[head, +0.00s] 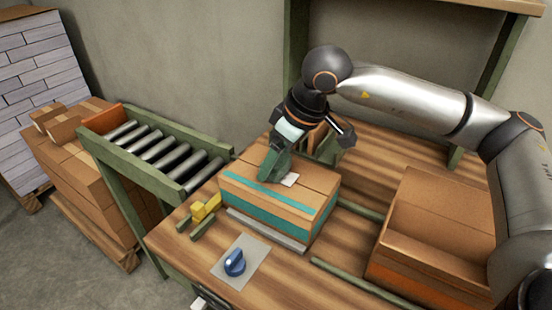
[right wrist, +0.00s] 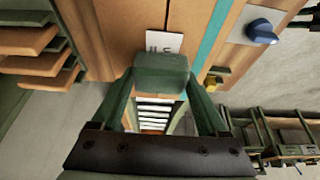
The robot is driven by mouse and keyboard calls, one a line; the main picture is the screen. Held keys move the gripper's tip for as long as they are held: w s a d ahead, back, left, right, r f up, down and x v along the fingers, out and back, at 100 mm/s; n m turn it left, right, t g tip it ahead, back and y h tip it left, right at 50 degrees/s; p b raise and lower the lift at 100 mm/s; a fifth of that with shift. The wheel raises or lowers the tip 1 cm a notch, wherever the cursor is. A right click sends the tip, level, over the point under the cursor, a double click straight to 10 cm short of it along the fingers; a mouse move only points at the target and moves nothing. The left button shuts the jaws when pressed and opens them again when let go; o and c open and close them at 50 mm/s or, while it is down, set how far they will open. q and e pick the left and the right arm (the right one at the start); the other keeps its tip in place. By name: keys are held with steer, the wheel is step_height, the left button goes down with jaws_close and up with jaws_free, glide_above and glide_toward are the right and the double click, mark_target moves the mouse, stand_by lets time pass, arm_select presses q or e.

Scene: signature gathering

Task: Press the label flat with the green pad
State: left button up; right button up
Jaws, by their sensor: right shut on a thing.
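A closed cardboard box (head: 310,180) with teal tape stands on the wooden table. A small white label (head: 290,180) lies on its top; dark print shows on it in the right wrist view (right wrist: 163,42). My right gripper (head: 273,165) is over the box top, just left of the label in the head view. It is shut on the green pad (right wrist: 161,72), which sits between its fingertips and covers the near part of the label in the wrist view. I cannot tell whether the pad touches the label. My left gripper is not in view.
A roller conveyor (head: 160,150) ends at the table's left. A larger carton (head: 430,240) stands at the right. Green rails run along the table.

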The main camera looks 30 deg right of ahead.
steer(key=shift+f, duration=0.1)
stand_by(0.4)
steer(key=shift+r+p, duration=0.5)
steer(key=shift+r, duration=0.15)
steer(key=shift+r+p, duration=1.8)
steer(key=shift+r, duration=1.15)
steer(key=shift+f, duration=0.1)
